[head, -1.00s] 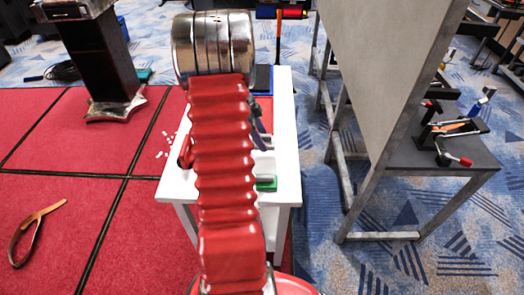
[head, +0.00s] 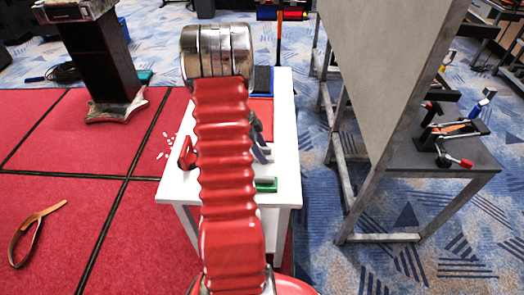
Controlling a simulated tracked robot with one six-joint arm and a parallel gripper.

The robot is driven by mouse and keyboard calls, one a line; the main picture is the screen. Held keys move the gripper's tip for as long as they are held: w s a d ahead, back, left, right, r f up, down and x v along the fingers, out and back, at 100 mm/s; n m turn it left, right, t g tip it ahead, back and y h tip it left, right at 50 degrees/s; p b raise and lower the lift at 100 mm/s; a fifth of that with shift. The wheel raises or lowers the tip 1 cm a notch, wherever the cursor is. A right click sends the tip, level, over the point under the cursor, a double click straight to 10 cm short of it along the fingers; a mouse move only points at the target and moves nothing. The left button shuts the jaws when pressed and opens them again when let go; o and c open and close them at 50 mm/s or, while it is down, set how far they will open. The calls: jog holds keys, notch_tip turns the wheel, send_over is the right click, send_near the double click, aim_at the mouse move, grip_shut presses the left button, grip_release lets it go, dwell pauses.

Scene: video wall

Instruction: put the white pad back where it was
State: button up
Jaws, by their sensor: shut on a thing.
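My arm with its red ribbed sleeve reaches forward over a white table (head: 178,188) in the head view. It ends in a broad metal cylinder at the top, and I cannot make out the fingers of my gripper. I cannot pick out the white pad either; the arm covers much of the table's middle. On the table's right part lie a dark blue pad (head: 263,79), a red flat patch (head: 265,106) and a small green block (head: 266,185). Dark grey-purple parts (head: 261,150) show beside the sleeve; I cannot tell what they are.
A red part (head: 187,154) shows at the table's left edge. Several small white bits (head: 166,145) lie on the red floor (head: 95,215), as does a brown strap-like thing (head: 35,232). A black pedestal (head: 98,60) stands back left. A grey panel on a metal frame (head: 385,75) stands close right.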

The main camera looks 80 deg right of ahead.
jog(key=o, duration=1)
jog(key=shift+c, duration=0.2)
jog(key=v, duration=1.2)
jog(key=shift+w+f, duration=0.1)
jog(key=shift+w, duration=0.05)
